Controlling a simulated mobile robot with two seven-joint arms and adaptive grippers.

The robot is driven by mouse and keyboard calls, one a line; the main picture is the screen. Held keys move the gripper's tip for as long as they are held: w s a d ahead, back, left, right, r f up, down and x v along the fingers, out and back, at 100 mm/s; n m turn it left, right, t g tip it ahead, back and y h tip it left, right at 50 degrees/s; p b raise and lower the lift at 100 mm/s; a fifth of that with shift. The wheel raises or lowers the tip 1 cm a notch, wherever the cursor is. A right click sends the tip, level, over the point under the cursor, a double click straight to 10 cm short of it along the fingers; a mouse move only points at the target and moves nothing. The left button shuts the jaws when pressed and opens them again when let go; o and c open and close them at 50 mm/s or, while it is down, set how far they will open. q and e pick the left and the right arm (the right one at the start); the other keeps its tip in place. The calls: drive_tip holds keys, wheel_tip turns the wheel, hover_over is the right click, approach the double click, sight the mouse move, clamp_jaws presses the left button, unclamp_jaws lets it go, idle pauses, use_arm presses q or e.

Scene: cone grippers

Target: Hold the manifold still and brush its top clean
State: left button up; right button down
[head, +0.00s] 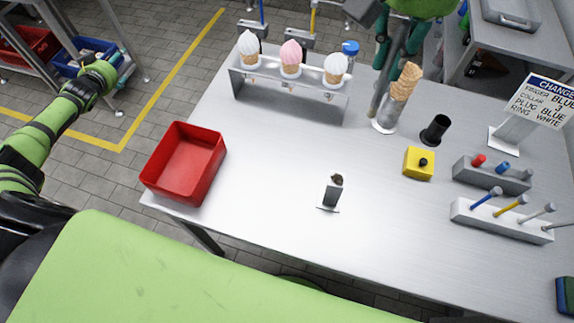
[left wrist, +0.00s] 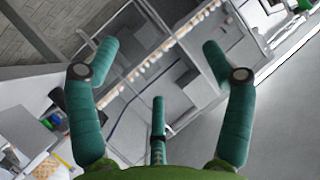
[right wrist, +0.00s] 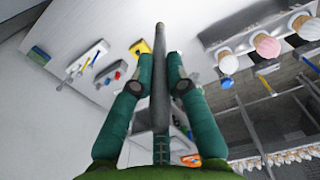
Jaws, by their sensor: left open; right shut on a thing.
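I cannot pick out a manifold or a brush with certainty. A small metal stand with a dark lump on top (head: 331,194) stands alone near the table's front middle. My right gripper (right wrist: 151,72) is shut on a grey rod (right wrist: 160,38). In the head view the rod (head: 377,100) slants down over the table beside a stack of cones. My left gripper (left wrist: 160,48) is open and empty, with its fingers wide apart. In the head view it is off the table at the upper left, above the floor.
A red bin (head: 216,153) stands at the table's left edge. A rack (head: 290,84) with three topped cones is at the back. Stacked cones (head: 403,84), a black cup (head: 435,129), a yellow block (head: 412,169) and grey peg racks (head: 480,217) are at right. The front middle is mostly clear.

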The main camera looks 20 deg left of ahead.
sight(334, 189)
use_arm(q)
drive_tip(key=w+d+r+m+t+h, duration=0.3)
drive_tip(key=w+d+r+t+h, duration=0.3)
drive_tip(key=d+r, duration=0.7)
drive_tip(key=d+f+m+g+h, duration=0.35)
drive_tip(key=d+m+h, duration=0.35)
drive_tip(key=d, duration=1.1)
drive_tip(key=s+d+f+m+g+h, duration=0.25)
drive_tip(key=s+d+f+g, duration=0.2)
drive_tip(key=s+d, duration=0.35)
drive_tip(key=s+d+f+m+g+h, duration=0.25)
drive_tip(key=s+d+g, duration=0.3)
drive_tip(key=d, duration=0.35)
drive_tip(key=s+d+f+m+g+h, duration=0.1)
drive_tip(key=s+d+f+m+g, duration=0.35)
drive_tip(key=s+d, duration=0.4)
drive_tip(key=shift+n+t, duration=0.35)
drive_tip(key=shift+t, duration=0.15)
drive_tip(key=x, duration=1.2)
drive_tip(key=shift+w+d+r, duration=0.1)
drive_tip(key=shift+w+d, duration=0.15)
drive_tip(key=shift+w, duration=0.2)
clamp_jaws()
drive_tip(key=shift+s+n+t, duration=0.1)
drive_tip(key=shift+n+t, duration=0.7)
drive_tip(key=shift+t, duration=0.2)
